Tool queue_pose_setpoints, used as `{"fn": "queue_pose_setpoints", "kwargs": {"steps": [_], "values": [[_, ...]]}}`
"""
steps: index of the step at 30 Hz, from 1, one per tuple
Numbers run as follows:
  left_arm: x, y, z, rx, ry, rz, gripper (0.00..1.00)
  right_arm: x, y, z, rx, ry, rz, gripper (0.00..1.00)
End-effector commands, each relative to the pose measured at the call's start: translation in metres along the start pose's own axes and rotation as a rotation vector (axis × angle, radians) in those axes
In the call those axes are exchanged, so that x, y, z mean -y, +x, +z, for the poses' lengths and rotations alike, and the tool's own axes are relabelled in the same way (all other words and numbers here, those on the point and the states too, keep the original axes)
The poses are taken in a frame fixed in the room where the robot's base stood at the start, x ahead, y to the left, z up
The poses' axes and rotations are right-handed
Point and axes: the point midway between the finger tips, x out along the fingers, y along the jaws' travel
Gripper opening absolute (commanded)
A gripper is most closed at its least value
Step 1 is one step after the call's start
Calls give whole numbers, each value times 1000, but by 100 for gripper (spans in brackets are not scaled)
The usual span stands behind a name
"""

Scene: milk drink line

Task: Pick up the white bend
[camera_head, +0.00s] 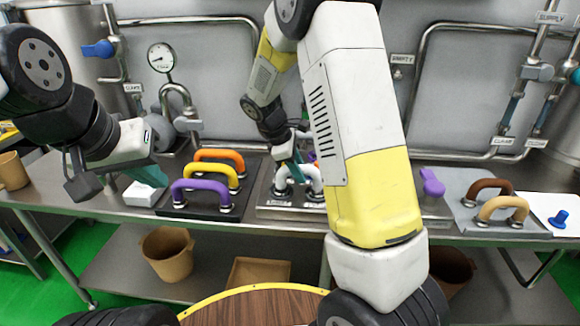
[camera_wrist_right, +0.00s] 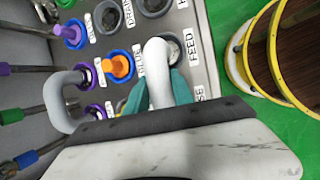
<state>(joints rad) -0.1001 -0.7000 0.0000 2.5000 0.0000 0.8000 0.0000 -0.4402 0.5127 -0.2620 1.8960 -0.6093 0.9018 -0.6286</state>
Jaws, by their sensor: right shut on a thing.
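A white bend (camera_wrist_right: 157,62) is between the teal fingers of my right gripper (camera_wrist_right: 155,92) in the right wrist view. The fingers are shut on it. Its far end is at a round port beside the FEED label; whether it is seated or just above cannot be told. In the head view my right gripper (camera_head: 288,158) is at the steel panel (camera_head: 275,203), over white bends (camera_head: 314,180), and partly hides them. A second, greyish-white bend (camera_wrist_right: 58,98) stands left of the held one in the wrist view.
A dark rack (camera_head: 172,209) holds purple, yellow and orange bends. Brown and tan bends (camera_head: 503,205) stand on a panel at right. The wrist view shows an orange plug (camera_wrist_right: 119,66) and purple plugs close to the bends. My right arm hides the middle of the bench.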

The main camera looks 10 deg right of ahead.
Motion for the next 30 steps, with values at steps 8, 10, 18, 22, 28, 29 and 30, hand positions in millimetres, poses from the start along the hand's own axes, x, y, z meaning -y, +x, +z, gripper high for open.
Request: {"fn": "queue_pose_setpoints", "kwargs": {"steps": [8,10,18,22,28,29,30], "values": [[0,0,0,0,0,0,0,-5,-21,9,-2,3,3,0],[0,0,0,0,0,0,0,-7,-29,12,-2,3,3,0],[0,0,0,0,0,0,0,43,-46,18,-2,-5,2,0],[0,0,0,0,0,0,0,78,-55,22,-2,-5,2,0],[0,0,0,0,0,0,0,120,-66,27,-2,-2,2,0],[0,0,0,0,0,0,0,124,-67,27,-1,-2,1,0],[0,0,0,0,0,0,0,130,-69,28,-1,-1,1,0]]}}
